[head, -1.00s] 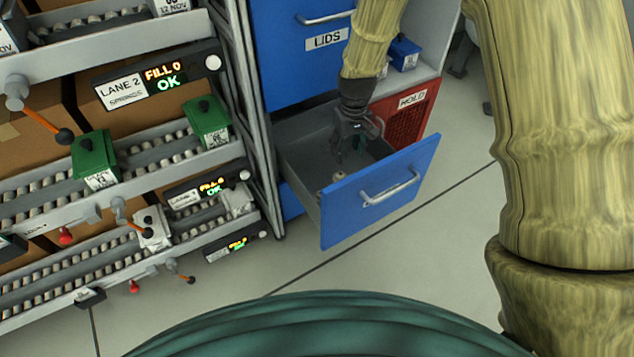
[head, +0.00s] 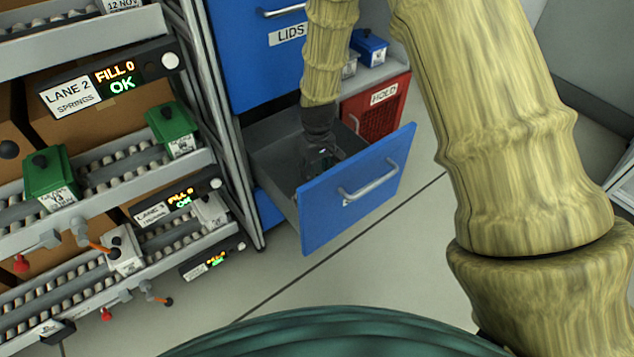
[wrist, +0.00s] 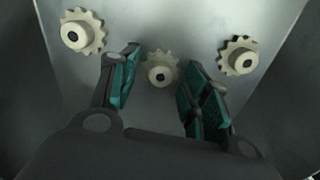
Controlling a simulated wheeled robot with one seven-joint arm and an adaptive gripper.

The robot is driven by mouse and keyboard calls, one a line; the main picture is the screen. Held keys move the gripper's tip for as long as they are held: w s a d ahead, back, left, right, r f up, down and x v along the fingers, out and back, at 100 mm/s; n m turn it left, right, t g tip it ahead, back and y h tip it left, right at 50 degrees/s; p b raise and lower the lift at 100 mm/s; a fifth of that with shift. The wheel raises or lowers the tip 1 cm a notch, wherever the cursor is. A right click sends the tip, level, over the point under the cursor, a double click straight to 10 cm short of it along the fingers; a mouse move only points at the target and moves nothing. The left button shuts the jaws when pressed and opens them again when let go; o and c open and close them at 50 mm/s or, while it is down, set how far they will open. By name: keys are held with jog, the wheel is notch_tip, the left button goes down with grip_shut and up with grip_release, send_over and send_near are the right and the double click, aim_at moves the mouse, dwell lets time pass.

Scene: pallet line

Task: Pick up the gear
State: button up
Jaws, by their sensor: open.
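Three cream toothed gears lie on the grey floor of the open drawer in the wrist view: a left gear (wrist: 83,31), a middle gear (wrist: 160,70) and a right gear (wrist: 237,55). My gripper (wrist: 158,80) is open, with its green-padded fingers apart. The middle gear shows between and slightly beyond the fingertips; I cannot tell the height between them. In the head view my gripper (head: 322,160) is down inside the drawer (head: 350,195), and the gears are hidden there.
The blue drawer front stands pulled out with a metal handle (head: 370,182). A red HOLD bin (head: 380,108) is behind it. A roller rack (head: 100,180) with green boxes stands on the left. Clear floor (head: 400,260) lies in front of the drawer.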

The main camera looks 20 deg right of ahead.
jog(key=c, duration=0.9)
jog(key=shift+r, duration=0.1)
